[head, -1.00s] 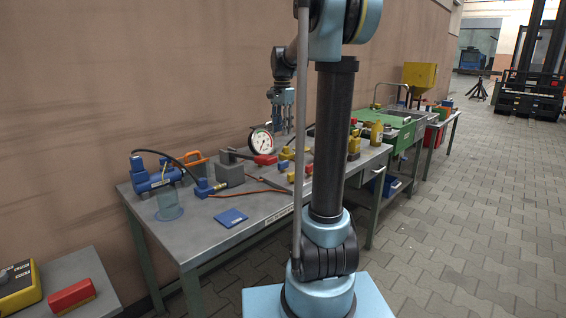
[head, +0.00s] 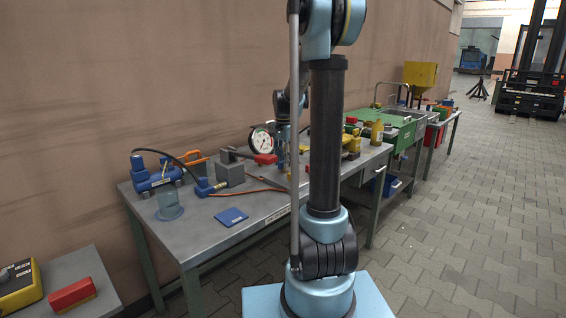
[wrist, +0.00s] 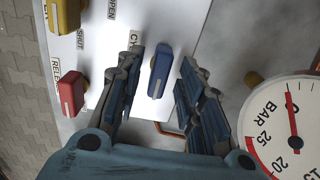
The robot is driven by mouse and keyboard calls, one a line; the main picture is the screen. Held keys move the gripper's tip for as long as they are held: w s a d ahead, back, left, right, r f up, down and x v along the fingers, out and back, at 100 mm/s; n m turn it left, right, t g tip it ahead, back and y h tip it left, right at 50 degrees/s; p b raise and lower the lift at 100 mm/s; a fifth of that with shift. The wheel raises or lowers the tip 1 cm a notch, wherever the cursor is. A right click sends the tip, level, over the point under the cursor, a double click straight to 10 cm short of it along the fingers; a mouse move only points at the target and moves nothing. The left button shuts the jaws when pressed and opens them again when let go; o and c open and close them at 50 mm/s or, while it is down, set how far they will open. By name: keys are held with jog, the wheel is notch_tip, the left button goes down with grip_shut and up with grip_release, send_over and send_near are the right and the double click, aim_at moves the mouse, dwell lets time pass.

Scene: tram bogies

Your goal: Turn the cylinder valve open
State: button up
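In the wrist view a blue valve handle (wrist: 159,73) lies between the fingers of my gripper (wrist: 160,58), beside a partly covered label that starts "CY". The fingers are open, one on each side of the handle, with a visible gap on both sides. I cannot tell how far above the handle the fingertips are. In the head view my gripper (head: 283,138) is low over the bench beside the gauge, partly behind my arm, and the blue handle cannot be made out.
A round pressure gauge (wrist: 292,125) stands close on the right in the wrist view. A yellow handle (wrist: 68,14) and a red handle (wrist: 71,93) are on the left, by "OPEN", "SHUT" and "RELEASE" labels. A blue pump (head: 154,173) with a hose stands on the grey bench (head: 255,228).

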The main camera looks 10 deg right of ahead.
jog(key=shift+f, duration=0.15)
jog(key=shift+c, duration=0.2)
grip_shut()
